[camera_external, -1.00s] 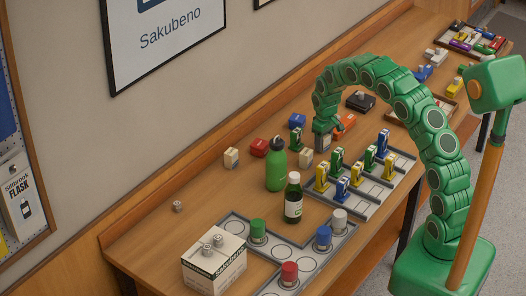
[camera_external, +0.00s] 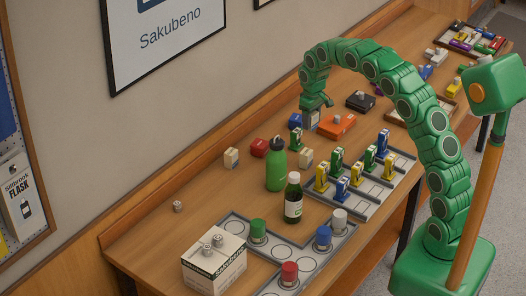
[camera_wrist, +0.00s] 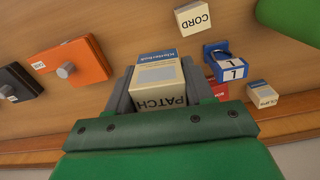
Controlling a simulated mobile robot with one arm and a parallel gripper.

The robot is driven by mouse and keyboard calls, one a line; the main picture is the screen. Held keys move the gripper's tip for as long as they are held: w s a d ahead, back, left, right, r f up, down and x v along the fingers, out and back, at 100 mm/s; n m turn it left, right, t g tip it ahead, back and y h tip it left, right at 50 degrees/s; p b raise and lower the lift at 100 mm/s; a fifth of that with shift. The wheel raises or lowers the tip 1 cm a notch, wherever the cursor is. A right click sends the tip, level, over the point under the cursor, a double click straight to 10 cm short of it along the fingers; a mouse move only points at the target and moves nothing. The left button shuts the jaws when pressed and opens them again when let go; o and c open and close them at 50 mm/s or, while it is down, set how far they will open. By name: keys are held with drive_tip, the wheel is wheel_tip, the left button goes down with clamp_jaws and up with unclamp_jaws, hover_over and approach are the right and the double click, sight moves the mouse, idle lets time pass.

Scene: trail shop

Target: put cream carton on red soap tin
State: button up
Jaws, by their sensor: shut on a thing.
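My gripper (camera_external: 312,118) is shut on a cream carton (camera_wrist: 161,76). The wrist view shows the carton between the two grey fingers, with a blue label and the word PATCH. In the outside view the fingers mostly hide it, and I cannot tell how high it is above the table. A red soap tin (camera_external: 259,147) lies on the table, left of and nearer than my gripper. It shows partly hidden behind a finger in the wrist view (camera_wrist: 219,91). The tin and the held carton are apart.
A blue block marked 1 (camera_wrist: 230,66) stands near the tin. Two other cream cartons (camera_external: 231,157) (camera_external: 307,157) stand on either side of it. A green flask (camera_external: 276,168) and dark bottle (camera_external: 293,200) stand nearer. An orange box (camera_external: 337,126) and black box (camera_external: 360,101) lie to the right.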

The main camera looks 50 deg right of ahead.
drive_tip(key=w+a+r, duration=0.2)
drive_tip(key=a+r, duration=0.3)
drive_tip(key=a, duration=0.7)
hover_over(260, 143)
drive_tip(key=s, duration=0.1)
drive_tip(key=shift+n, duration=0.4)
wheel_tip(260, 143, down, 9)
drive_tip(key=shift+a+r, duration=0.1)
drive_tip(key=shift+a, duration=0.05)
drive_tip(key=shift+w+f, duration=0.2)
drive_tip(key=shift+w, duration=0.15)
drive_tip(key=shift+f, duration=0.1)
drive_tip(key=shift+w+f, duration=0.15)
drive_tip(key=shift+f, duration=1.65)
drive_tip(key=shift+f, duration=0.1)
